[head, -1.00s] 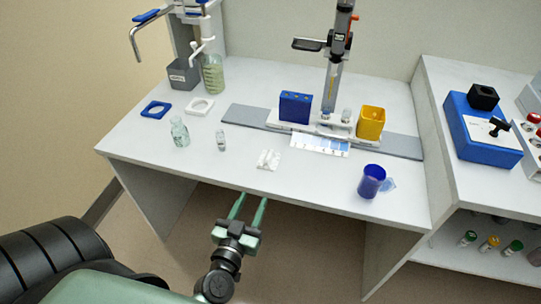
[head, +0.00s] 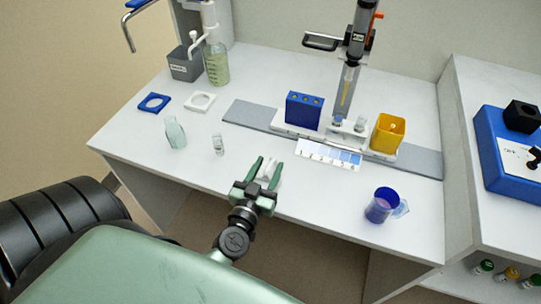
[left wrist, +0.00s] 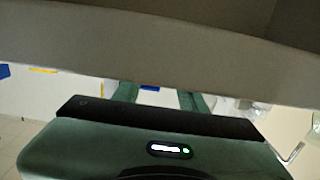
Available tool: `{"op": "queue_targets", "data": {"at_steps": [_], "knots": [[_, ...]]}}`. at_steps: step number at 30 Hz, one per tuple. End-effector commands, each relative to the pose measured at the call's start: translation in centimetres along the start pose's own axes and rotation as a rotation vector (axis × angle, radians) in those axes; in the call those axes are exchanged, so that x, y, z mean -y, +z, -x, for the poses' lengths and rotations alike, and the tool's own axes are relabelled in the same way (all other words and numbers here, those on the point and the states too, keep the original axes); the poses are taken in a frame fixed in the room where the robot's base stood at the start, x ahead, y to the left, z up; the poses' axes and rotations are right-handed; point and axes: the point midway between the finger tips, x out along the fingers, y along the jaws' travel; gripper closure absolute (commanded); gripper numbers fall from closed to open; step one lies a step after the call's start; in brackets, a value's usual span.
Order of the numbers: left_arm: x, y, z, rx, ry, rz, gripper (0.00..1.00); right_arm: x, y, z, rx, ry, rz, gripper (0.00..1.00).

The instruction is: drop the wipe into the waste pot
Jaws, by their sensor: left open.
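The wipe (head: 264,172) is a small white crumpled piece on the white bench near its front edge. My left gripper (head: 268,163) is open, with its green fingers on either side of the wipe and partly hiding it. I cannot tell whether they touch it. In the left wrist view the fingers (left wrist: 158,97) are apart, partly hidden by a grey band across the top; the wipe cannot be made out there. A grey open pot (head: 186,66) with a small label, likely the waste pot, stands at the back left of the bench. My right gripper is not in view.
A glass bottle (head: 175,132) and small vial (head: 218,145) stand left of my gripper. A pump bottle (head: 216,66) stands beside the grey pot. A blue cup (head: 379,207), yellow box (head: 387,133) and blue rack (head: 303,110) are to the right.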

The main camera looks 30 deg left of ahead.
Motion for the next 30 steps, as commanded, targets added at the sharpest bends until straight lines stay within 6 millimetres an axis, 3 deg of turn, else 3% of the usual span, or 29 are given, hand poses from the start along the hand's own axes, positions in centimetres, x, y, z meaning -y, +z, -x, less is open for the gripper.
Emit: {"op": "queue_targets", "data": {"at_steps": [7, 17, 22, 30], "knots": [[0.0, 0.2, -3.8, -0.002, 0.0, -0.001, 0.58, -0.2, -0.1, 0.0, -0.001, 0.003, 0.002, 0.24], [0.0, 0.3, -4.5, 0.0, 0.001, -0.001, 0.58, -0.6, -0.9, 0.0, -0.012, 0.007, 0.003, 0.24], [0.0, 0.3, -4.5, 0.0, 0.001, -0.001, 1.0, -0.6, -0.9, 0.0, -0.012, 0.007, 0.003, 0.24], [0.0, 0.3, -4.5, 0.0, 0.001, -0.001, 1.0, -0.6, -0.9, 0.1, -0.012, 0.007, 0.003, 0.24]]}}
